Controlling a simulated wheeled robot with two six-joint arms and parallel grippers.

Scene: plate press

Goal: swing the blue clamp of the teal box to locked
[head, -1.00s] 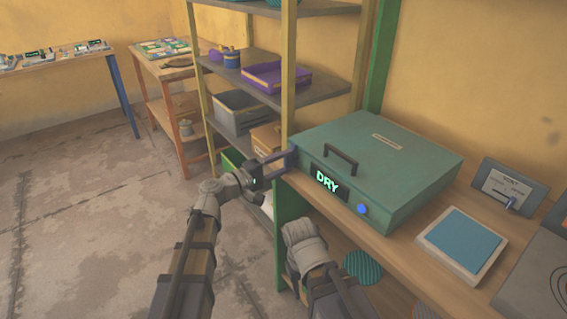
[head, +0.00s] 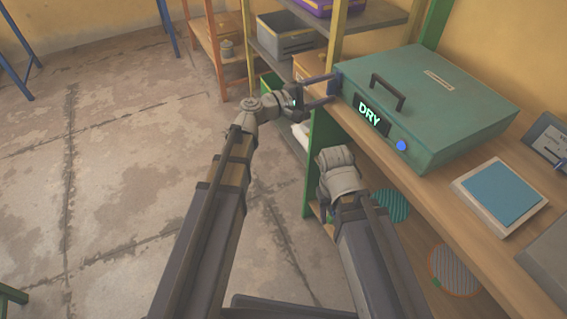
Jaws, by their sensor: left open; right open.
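The teal box (head: 445,103) sits on the wooden bench with its lid down, a dark handle (head: 387,91) on top and a lit DRY sign (head: 371,115) on its front. The blue clamp (head: 337,84) is a small dark blue piece at the box's left front corner. My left gripper (head: 328,91) is open, with its two fingers pointing right at the clamp, one above the other. Whether they touch it I cannot tell. My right gripper (head: 336,160) is lower, in front of the bench edge, apart from the box; its fingers are hidden.
A round blue knob (head: 401,146) is on the box's front right. A blue-topped white block (head: 501,192) and a grey panel (head: 548,139) stand to the right. Shelves (head: 370,24) rise behind left. Striped discs (head: 391,205) lie below the bench top. Floor at left is clear.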

